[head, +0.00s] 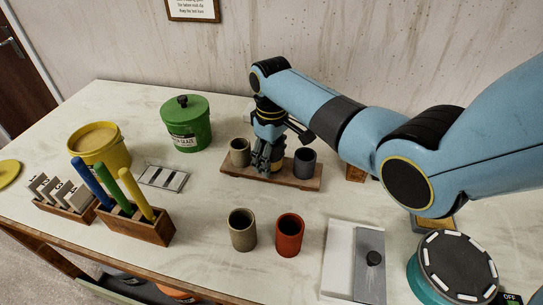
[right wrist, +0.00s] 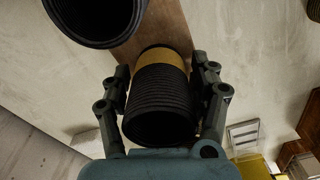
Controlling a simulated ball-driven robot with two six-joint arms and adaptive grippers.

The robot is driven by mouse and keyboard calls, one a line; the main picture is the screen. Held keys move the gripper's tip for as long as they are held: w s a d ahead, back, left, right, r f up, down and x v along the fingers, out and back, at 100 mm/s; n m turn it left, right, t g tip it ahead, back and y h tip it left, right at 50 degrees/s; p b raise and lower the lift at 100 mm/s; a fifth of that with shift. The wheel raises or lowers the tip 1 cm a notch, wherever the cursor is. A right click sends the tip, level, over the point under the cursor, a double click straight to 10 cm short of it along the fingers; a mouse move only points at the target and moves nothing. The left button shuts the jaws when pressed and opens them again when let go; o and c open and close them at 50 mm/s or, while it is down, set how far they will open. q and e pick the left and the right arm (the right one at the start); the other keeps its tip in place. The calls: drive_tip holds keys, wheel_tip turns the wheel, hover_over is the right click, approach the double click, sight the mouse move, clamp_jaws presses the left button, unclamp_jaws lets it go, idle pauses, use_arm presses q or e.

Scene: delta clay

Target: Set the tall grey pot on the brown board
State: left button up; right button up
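The brown board (head: 228,171) lies on the table near the wall. The dark grey ribbed pot with an ochre band (right wrist: 160,108) appears to stand upright on it, near its middle; my gripper largely hides it in the head view. My right gripper (head: 270,158) is lowered around this pot. In the right wrist view its fingers (right wrist: 160,72) stand on either side, with narrow gaps seeming to show. A smaller olive pot (head: 240,152) stands on the board's left part, a dark grey pot (head: 304,163) on its right part. My left gripper is not in view.
A tan pot (head: 242,229) and a red pot (head: 289,234) stand in front of the board. A green lidded tub (head: 186,125), yellow bucket (head: 100,148) and tool rack (head: 136,222) are at left. A grey slab (head: 369,265) and turntable (head: 458,266) are at right.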

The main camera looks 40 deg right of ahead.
drive_tip(key=shift+o, duration=0.2)
wheel_tip(320, 180, up, 12)
drive_tip(key=shift+r, duration=0.15)
idle(0.4)
idle(0.4)
